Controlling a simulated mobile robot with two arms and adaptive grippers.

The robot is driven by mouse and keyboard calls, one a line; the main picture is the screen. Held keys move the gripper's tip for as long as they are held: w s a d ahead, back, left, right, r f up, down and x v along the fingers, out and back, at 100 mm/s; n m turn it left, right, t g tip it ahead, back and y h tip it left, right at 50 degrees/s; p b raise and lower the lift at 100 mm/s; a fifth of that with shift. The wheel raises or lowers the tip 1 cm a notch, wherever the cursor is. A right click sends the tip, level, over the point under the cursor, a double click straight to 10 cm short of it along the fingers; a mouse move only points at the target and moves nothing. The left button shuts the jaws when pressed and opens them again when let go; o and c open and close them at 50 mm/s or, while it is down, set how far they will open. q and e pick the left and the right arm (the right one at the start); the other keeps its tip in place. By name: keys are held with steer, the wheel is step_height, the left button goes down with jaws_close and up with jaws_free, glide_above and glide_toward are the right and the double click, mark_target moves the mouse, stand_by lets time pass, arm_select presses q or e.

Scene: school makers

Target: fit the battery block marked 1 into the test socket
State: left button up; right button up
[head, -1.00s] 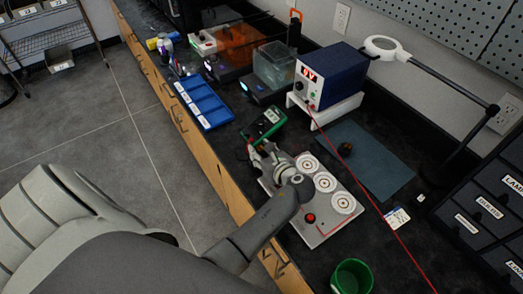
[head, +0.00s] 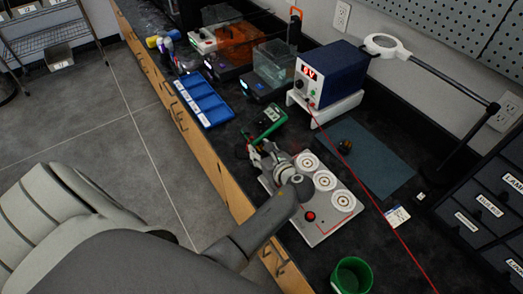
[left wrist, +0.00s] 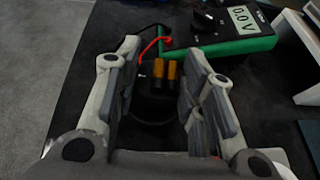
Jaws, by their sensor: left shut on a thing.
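A battery block (left wrist: 164,76), dark with two orange-and-black cells, sits between the fingers of my left gripper (left wrist: 159,58), which is shut on it. Its number mark cannot be read here. The multimeter also shows in the left wrist view (left wrist: 222,47), reading 0.0 V. Red and black leads run from it towards the block. The test socket cannot be made out clearly. My right gripper is not in view.
The grey board (head: 319,226) carries several white round targets and a red button. A small dark object (head: 344,146) lies on the blue-grey mat (head: 380,165). A blue tray (head: 205,103), a green cup (head: 351,275) and a power supply (head: 331,75) stand around. A red cable crosses the bench.

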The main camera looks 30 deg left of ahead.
mark_target(263, 154)
arm_select(q)
steer(key=shift+f, duration=0.4)
steer(key=o, duration=0.8)
steer(key=shift+s+d, duration=0.1)
steer(key=shift+s+d+r+p, duration=0.25)
steer(key=shift+d+r+p, duration=0.1)
steer(key=shift+d+p, duration=0.15)
steer(key=shift+p+v, duration=1.35)
steer(key=shift+v, duration=0.7)
steer(key=shift+p+v, duration=1.4)
steer(key=shift+v, duration=0.9)
steer(key=shift+s+d, duration=0.3)
steer(key=shift+d, duration=0.05)
